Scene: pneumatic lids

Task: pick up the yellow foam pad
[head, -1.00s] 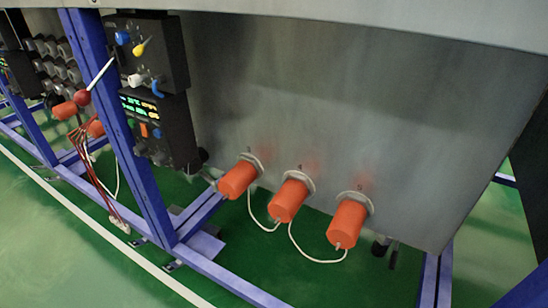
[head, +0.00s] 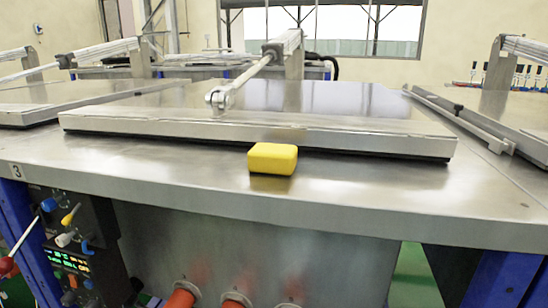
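The yellow foam pad (head: 273,159) is a small rounded block. It lies on the steel table top (head: 170,178), close in front of the front edge of a closed metal lid (head: 330,127). I cannot tell whether it touches the lid's edge. Neither of my grippers shows in the head view.
A pneumatic rod (head: 240,85) joins the lid to a post behind. A control box (head: 75,235) with knobs and a red-tipped lever hangs at the table's lower left. Orange cylinders (head: 180,299) sit below. The table front around the pad is clear.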

